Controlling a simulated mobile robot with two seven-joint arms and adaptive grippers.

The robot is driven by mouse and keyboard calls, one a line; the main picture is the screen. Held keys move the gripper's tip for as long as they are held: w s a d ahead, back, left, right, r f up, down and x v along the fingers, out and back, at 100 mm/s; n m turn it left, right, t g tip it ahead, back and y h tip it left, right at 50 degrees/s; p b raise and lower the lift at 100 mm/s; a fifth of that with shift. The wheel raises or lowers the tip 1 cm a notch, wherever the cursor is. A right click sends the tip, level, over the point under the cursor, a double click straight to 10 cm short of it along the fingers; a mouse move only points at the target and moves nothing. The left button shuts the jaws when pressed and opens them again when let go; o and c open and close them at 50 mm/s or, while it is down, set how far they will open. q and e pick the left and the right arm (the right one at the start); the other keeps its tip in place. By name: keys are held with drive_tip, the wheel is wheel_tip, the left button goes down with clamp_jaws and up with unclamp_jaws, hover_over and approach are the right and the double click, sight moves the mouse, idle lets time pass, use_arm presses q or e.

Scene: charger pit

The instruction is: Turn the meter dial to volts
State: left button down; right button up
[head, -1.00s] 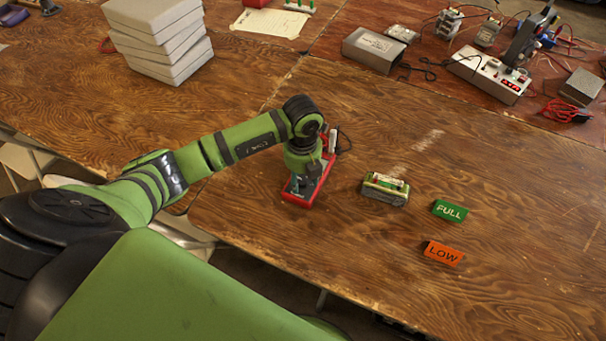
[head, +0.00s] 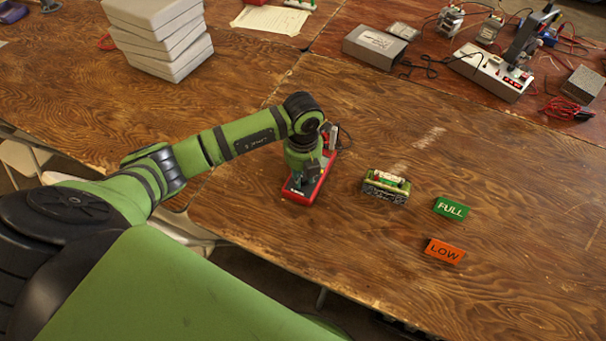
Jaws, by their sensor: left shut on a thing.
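The meter is a red-cased device (head: 299,196) lying on the wooden table, in the middle of the head view. My left gripper (head: 297,180) points down onto the meter's face and is shut on its dial. The dial itself is hidden by the gripper and wrist, so its setting cannot be read. My right gripper is not in view.
Right of the meter sit a green-and-black battery holder (head: 386,187), a green FULL sign (head: 451,209) and an orange LOW sign (head: 443,252). The front right table is clear.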

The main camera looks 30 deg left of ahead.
use_arm(q)
drive_tip(key=m+b, duration=0.2)
drive_tip(key=m, duration=0.1)
drive_tip(key=shift+f, duration=0.2)
drive_tip(key=m+b, duration=0.3)
drive_tip(key=shift+m, duration=0.4)
drive_tip(key=shift+r+m+b, duration=0.1)
drive_tip(key=shift+m+b, duration=1.45)
drive_tip(key=shift+m, duration=0.35)
drive_tip(key=c, duration=1)
unclamp_jaws()
drive_tip(key=shift+c, duration=0.2)
